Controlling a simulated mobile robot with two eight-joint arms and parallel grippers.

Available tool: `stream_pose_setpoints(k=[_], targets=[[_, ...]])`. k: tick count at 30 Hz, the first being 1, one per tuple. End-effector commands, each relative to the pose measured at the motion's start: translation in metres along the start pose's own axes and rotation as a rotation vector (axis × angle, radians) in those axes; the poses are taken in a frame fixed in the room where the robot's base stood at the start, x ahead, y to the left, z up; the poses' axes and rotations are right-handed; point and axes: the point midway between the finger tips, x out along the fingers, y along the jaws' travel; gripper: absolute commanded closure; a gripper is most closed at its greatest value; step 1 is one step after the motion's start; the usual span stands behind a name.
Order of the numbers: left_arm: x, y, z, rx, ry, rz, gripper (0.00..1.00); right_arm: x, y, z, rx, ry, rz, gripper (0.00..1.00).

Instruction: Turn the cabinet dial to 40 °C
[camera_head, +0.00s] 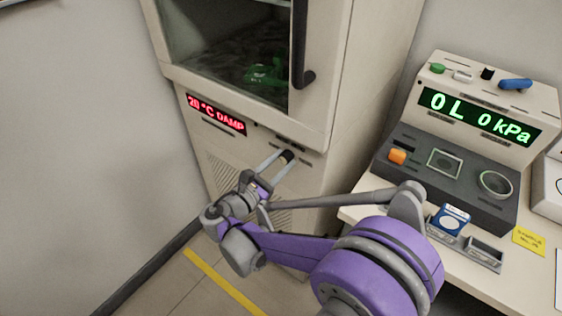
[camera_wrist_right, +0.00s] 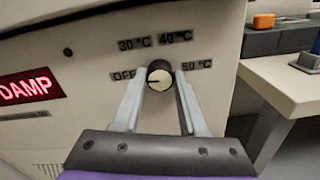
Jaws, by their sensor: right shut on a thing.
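The cabinet dial (camera_wrist_right: 160,76) is a small round knob with a dark rim and a pale face. Labels OFF (camera_wrist_right: 124,75), 30 °C (camera_wrist_right: 134,43), 40 °C (camera_wrist_right: 176,37) and 50 °C (camera_wrist_right: 194,65) are set around it. A dark mark on its face seems to point left, towards OFF. My right gripper (camera_head: 285,158) is shut on the dial, one finger on each side. The cabinet display (camera_head: 216,114) reads "20 °C DAMP" in red. My left gripper is not in view.
The cabinet's glass door (camera_head: 228,50) with its dark handle (camera_head: 303,60) is above the dial; a green item (camera_head: 264,75) lies inside. At the right, a table (camera_head: 385,208) holds a console (camera_head: 490,88) reading "0 L 0 kPa". The floor at the left is clear.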

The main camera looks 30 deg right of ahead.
Motion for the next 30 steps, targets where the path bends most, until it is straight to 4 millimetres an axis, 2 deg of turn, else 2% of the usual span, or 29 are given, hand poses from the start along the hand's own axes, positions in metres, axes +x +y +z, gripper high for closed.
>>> stream_pose_setpoints(k=[30], targets=[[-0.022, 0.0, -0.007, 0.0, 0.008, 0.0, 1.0, 0.0, 0.001, 0.001, 0.917, 0.008, -0.002, 1.0]])
